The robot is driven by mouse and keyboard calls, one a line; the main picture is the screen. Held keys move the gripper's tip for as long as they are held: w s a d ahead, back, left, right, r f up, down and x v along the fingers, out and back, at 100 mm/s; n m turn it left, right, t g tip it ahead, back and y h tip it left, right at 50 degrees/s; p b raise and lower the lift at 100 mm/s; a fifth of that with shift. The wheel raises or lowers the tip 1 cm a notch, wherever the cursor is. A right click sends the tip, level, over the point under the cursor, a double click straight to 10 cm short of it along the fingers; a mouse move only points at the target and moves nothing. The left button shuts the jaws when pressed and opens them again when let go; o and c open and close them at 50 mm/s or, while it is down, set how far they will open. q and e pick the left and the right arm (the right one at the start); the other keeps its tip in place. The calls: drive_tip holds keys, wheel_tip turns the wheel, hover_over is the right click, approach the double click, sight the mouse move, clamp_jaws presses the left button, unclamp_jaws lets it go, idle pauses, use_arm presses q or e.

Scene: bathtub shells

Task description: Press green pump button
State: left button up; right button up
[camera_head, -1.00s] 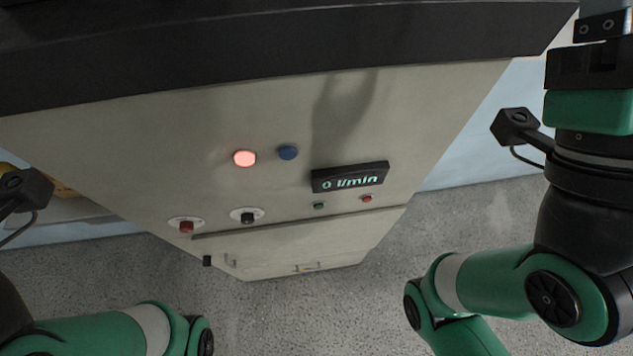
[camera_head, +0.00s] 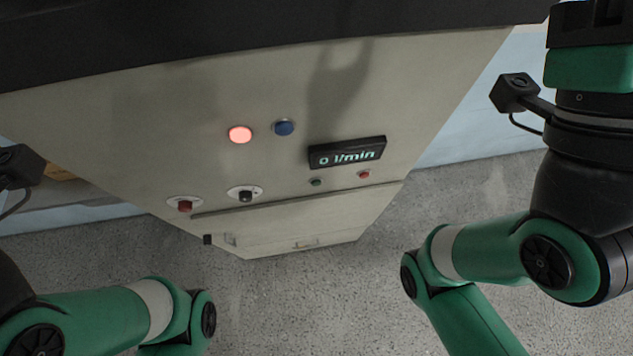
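The small green button (camera_head: 316,182) sits on the beige cabinet front, just below the display. The black display (camera_head: 347,152) reads 0 l/min. A small red button (camera_head: 364,174) is right of the green one. Nothing touches or covers the green button. My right arm stands at the right side of the picture, apart from the panel. Its upper end is cut off at the top right, and whether its gripper is open does not show. My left arm is at the lower left, and its gripper is outside the picture.
The cabinet (camera_head: 200,95) also carries a lit red lamp (camera_head: 240,135), a blue lamp (camera_head: 284,128), a red knob (camera_head: 185,206) and a black knob (camera_head: 246,196). A dark ledge (camera_head: 250,35) overhangs its top. Grey floor (camera_head: 330,290) is clear between my arms.

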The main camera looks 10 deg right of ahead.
clamp_jaws()
idle(1.8)
